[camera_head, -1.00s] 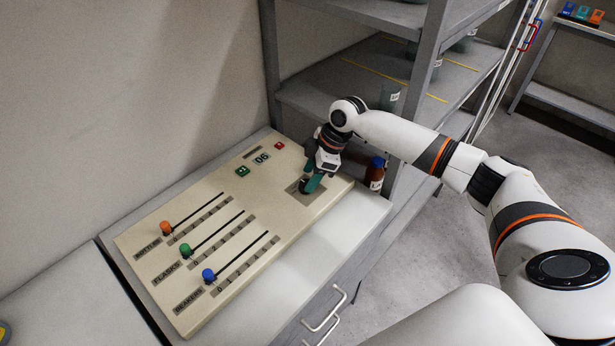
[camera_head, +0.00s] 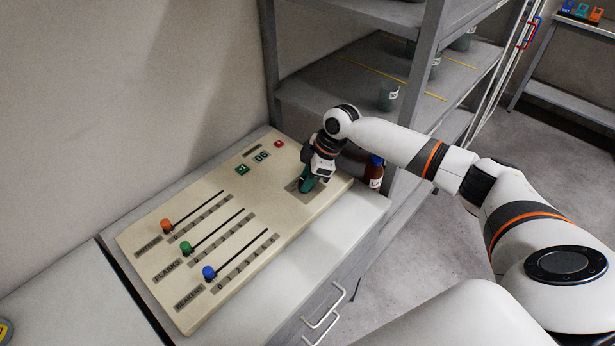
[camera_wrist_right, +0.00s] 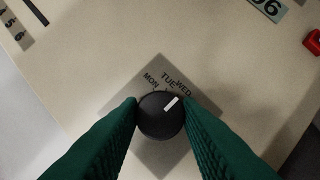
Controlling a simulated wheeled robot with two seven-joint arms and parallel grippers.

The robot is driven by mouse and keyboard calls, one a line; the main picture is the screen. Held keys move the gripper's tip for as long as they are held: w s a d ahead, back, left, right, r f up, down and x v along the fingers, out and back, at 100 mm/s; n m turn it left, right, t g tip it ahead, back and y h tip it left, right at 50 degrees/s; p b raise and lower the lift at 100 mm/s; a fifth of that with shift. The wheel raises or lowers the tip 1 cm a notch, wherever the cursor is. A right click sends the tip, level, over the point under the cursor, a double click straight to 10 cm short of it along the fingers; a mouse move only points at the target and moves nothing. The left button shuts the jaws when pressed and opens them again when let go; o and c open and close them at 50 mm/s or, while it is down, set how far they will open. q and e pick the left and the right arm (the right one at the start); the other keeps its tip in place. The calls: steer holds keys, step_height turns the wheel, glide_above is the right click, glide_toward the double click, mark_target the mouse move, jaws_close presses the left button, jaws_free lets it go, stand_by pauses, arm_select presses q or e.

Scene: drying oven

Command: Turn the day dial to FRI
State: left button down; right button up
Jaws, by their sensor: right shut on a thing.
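The day dial (camera_wrist_right: 157,122) is a round black knob with a white pointer mark, on a grey plate (camera_wrist_right: 152,157) set into the beige panel. In the right wrist view the labels MON, TUE and WED show along its upper edge. The pointer aims up and right, roughly toward WED. Other labels, FRI included, are hidden or cannot be read. My right gripper (camera_wrist_right: 161,105) has its green fingers closed on both sides of the dial; in the head view the gripper (camera_head: 306,184) is at the panel's right end and hides the dial. My left gripper is out of view.
The panel (camera_head: 265,215) also carries orange (camera_head: 166,226), green (camera_head: 187,248) and blue (camera_head: 209,272) slider knobs, a display reading 06 (camera_head: 261,156), and green (camera_head: 242,170) and red (camera_head: 279,144) buttons. A brown bottle (camera_head: 374,172) stands near the right end, beside grey shelves (camera_head: 330,98).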

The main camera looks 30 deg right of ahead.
steer(key=m+p, duration=0.3)
steer(key=p, duration=0.1)
steer(key=m+t+h+p, duration=0.1)
steer(key=m+p, duration=0.1)
steer(key=p, duration=0.1)
steer(key=m+t+h+p, duration=0.1)
steer(key=m+p, duration=0.2)
steer(key=p, duration=0.1)
steer(key=shift+s+a+r+m+p, duration=0.2)
steer(key=shift+a+r+m+p, duration=0.1)
steer(key=shift+p, duration=0.05)
steer(key=shift+f+m+t+h+p, duration=0.15)
steer(key=shift+m+h+p, duration=0.25)
steer(key=shift+m+p, duration=0.4)
steer(key=shift+f+m+t+h+p, duration=0.15)
steer(key=shift+m+h+p, duration=0.25)
steer(key=shift+m+p, duration=0.4)
steer(key=o, duration=1)
steer(key=b+v, duration=0.1)
steer(key=v, duration=1.1)
steer(key=shift+w+r, duration=0.1)
